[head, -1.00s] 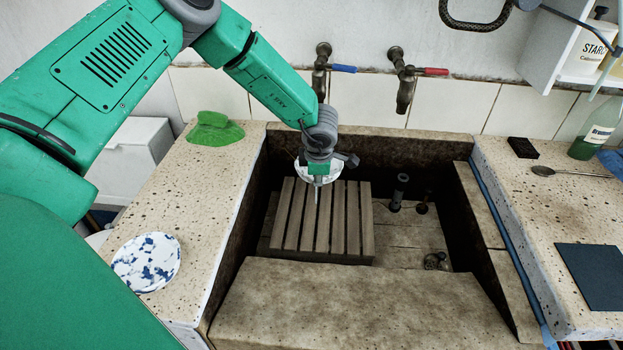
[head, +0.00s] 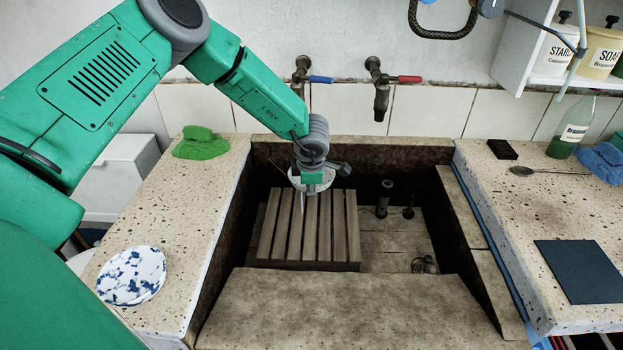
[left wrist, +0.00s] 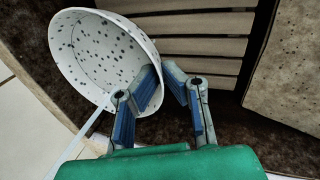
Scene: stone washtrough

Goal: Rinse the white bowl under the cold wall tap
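My left gripper (left wrist: 165,85) is shut on the rim of the white bowl (left wrist: 95,55), which has dark speckles. One finger is inside the bowl and one outside. In the head view, the bowl (head: 318,184) hangs tilted below my left wrist, above the slatted wooden rack (head: 338,230) in the stone trough; the gripper hides part of it. The cold wall tap (head: 302,66), with a blue lever, is on the wall behind, and my forearm partly covers its lower part. My right gripper is not in view.
A hot tap (head: 380,90) with a red lever is to the right. A green cloth (head: 201,143) and blue-white plate (head: 132,276) lie on the left ledge. A bottle (head: 570,130), spoon (head: 522,171) and dark mat (head: 580,271) are on the right ledge. A standpipe (head: 384,198) stands in the trough.

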